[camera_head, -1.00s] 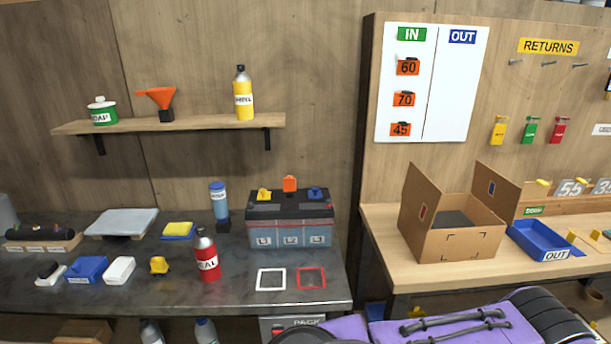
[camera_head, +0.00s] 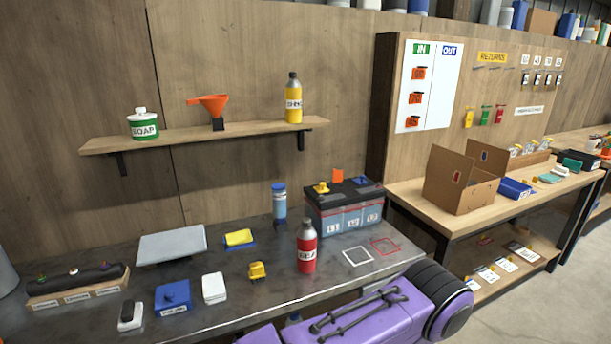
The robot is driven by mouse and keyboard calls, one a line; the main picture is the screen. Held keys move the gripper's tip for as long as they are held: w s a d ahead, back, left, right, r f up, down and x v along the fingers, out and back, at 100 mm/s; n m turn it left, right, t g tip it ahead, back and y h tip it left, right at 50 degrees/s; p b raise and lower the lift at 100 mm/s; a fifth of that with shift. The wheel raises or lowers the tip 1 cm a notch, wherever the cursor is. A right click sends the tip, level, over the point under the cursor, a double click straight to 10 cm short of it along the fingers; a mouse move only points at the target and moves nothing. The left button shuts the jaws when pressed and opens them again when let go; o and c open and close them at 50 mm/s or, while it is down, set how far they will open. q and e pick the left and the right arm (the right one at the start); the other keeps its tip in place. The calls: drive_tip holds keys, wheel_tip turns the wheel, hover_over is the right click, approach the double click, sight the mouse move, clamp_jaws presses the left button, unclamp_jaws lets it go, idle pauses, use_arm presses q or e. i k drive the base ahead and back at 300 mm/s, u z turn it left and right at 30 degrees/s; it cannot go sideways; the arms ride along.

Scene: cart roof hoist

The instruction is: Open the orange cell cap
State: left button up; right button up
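The battery (camera_head: 345,210) stands at the back right of the dark workbench, with clear cells along its front. On its top are a yellow cap (camera_head: 321,188), an orange cap (camera_head: 338,175) and a blue cap (camera_head: 361,181). The orange cap stands up higher than the other two and looks like a flipped-up flap, but it is too small to tell for sure.
A red bottle (camera_head: 306,247) and a blue-capped bottle (camera_head: 280,205) stand close left of the battery. White (camera_head: 357,256) and red (camera_head: 385,246) square outlines mark the bench before it. An open cardboard box (camera_head: 462,190) stands on the wooden table at right.

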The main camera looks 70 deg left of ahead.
sight(337, 176)
drive_tip(key=k, duration=0.25)
drive_tip(key=u, duration=1)
